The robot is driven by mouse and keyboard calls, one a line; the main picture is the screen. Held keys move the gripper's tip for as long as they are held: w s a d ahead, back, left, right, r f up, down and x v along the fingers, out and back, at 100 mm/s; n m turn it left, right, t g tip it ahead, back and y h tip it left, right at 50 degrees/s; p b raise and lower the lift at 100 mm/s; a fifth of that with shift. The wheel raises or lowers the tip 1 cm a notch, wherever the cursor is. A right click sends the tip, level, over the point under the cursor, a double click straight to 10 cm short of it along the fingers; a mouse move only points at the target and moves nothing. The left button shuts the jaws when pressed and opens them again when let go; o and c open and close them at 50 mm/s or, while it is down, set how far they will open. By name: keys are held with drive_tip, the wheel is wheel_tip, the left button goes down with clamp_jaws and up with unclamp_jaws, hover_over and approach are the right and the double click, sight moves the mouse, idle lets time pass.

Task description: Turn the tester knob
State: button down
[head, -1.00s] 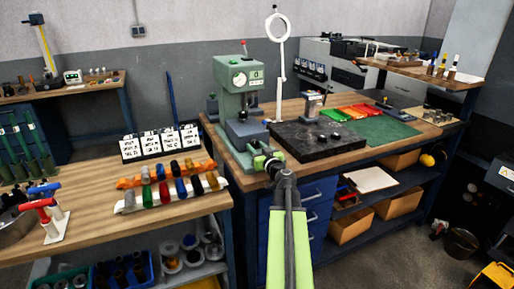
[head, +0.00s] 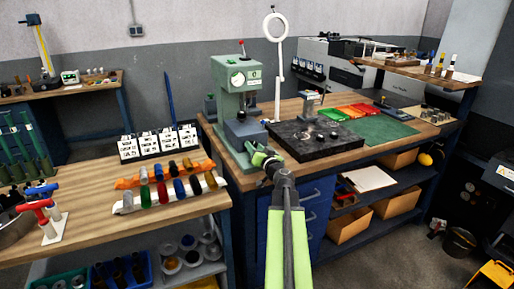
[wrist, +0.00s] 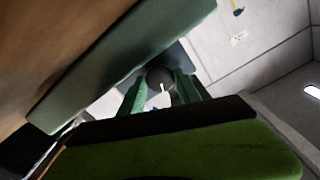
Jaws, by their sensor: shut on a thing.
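The tester (head: 226,100) is a green upright machine with a round white dial (head: 238,79) on its head and a dark block at its lower front. It stands at the near left end of the right-hand bench. My gripper (head: 255,150) is at the lower front of the tester, low over its base. In the wrist view, the green fingers of my gripper (wrist: 160,98) are shut on a dark round knob (wrist: 160,76) with a pale mark below it. In the head view the knob is hidden behind the gripper.
A black plate (head: 312,138) with small dark parts lies right of the tester, beside a green mat (head: 385,130) and coloured trays. A ring lamp (head: 275,27) stands behind. The left bench (head: 85,200) holds coloured cylinders in a rack. Floor shows at right.

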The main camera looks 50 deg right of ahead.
drive_tip(key=m, duration=0.6)
drive_tip(key=shift+d+m, duration=0.1)
drive_tip(key=shift+m, duration=0.2)
drive_tip(key=m, duration=0.5)
drive_tip(key=shift+m, duration=0.4)
drive_tip(key=c, duration=0.9)
unclamp_jaws()
drive_tip(key=shift+s, duration=0.1)
